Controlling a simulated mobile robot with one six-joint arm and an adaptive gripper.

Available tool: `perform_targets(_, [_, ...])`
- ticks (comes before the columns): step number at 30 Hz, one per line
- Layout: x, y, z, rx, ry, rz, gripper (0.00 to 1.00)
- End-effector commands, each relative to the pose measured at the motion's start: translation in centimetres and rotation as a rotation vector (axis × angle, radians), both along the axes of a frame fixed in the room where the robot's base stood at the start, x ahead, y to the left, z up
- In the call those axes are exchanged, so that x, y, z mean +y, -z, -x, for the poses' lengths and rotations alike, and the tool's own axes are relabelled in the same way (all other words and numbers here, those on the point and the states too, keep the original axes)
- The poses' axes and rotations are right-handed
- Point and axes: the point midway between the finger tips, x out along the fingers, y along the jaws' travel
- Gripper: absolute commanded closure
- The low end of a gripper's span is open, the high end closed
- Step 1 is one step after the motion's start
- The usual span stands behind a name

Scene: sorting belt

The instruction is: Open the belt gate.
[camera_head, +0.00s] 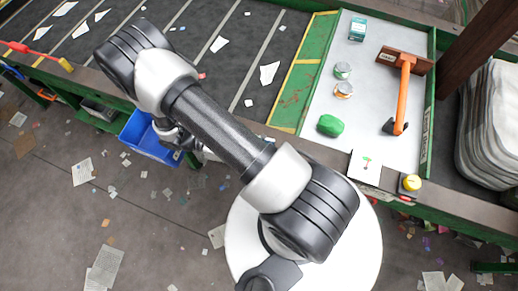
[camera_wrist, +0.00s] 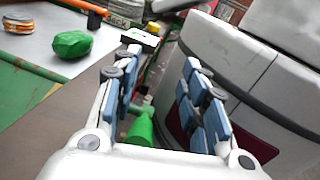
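In the head view an orange lever (camera_head: 403,95) with a black end (camera_head: 394,127) runs from a brown block (camera_head: 404,60) over the white tray (camera_head: 378,101). The block's small lettering is unreadable. I cannot tell which part is the belt gate. A white plate (camera_head: 365,168) with a small red-and-green mark sits at the tray's near edge, beside a yellow round knob (camera_head: 411,182). In the wrist view my gripper (camera_wrist: 160,60) is open, its blue-padded fingers apart. A green object (camera_wrist: 141,130) shows between them, not visibly gripped.
A green lump (camera_head: 330,125), two cans (camera_head: 343,71) and a teal box (camera_head: 357,29) stand on the tray. A blue bin (camera_head: 150,138) is below the belt edge. Stacked grey-white sheets (camera_head: 490,130) stand at right. Papers litter the floor and belt (camera_head: 190,60).

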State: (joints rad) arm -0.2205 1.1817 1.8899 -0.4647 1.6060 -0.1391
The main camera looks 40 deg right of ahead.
Motion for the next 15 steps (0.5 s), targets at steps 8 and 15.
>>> perform_targets(8, [0.6,0.0,-0.8,-0.002,-0.002,0.001,0.60])
perform_targets(15, [3.7,-0.1,-4.5,-0.004,-0.003,0.000,0.60])
